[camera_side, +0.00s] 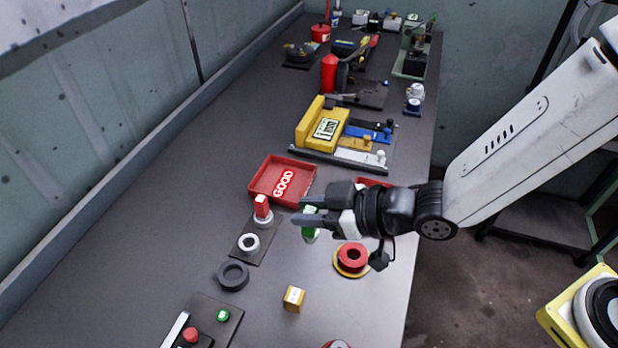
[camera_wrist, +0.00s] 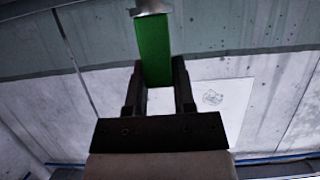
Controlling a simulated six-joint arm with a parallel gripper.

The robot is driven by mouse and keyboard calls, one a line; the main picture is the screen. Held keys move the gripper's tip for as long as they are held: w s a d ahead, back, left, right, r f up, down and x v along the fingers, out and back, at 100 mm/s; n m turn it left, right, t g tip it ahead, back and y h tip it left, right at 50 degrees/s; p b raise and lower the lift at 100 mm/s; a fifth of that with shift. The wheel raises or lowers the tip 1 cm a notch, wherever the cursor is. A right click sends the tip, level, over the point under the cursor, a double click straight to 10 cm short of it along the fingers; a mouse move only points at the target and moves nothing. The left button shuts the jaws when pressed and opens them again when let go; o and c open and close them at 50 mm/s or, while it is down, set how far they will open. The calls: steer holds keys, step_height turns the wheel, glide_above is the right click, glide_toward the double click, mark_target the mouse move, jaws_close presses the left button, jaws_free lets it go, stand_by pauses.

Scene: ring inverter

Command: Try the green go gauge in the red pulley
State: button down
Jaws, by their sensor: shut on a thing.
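My gripper (camera_side: 304,212) is shut on the green go gauge (camera_side: 310,232) and holds it above the bench. In the wrist view the gauge (camera_wrist: 153,50) is a green block between the two fingers, with a pale metal end at the top edge. The red pulley (camera_side: 352,256) looks like a red ring with a dark centre hole, lying on a yellow disc to the right of and nearer than the gauge. The gauge is apart from the pulley. The gauge's lower end is not clear in the side view.
A red-handled gauge (camera_side: 262,207) stands on a dark plate by a white ring (camera_side: 249,242). The red GOOD tray (camera_side: 270,178) lies behind; another red tray is partly hidden by my gripper. A grey ring (camera_side: 233,275), yellow block (camera_side: 293,299) and button panel (camera_side: 226,332) are nearer.

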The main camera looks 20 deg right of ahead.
steer(key=d+f+n+g+y, duration=0.3)
steer(key=d+n+g, duration=0.3)
steer(key=d, duration=0.3)
steer(key=shift+d+f+y, duration=0.25)
steer(key=shift+f+y, duration=0.05)
steer(key=shift+f, duration=0.35)
steer(key=shift+f, duration=0.15)
steer(key=shift+f, duration=2.5)
steer(key=shift+f, duration=1.65)
stand_by(2.2)
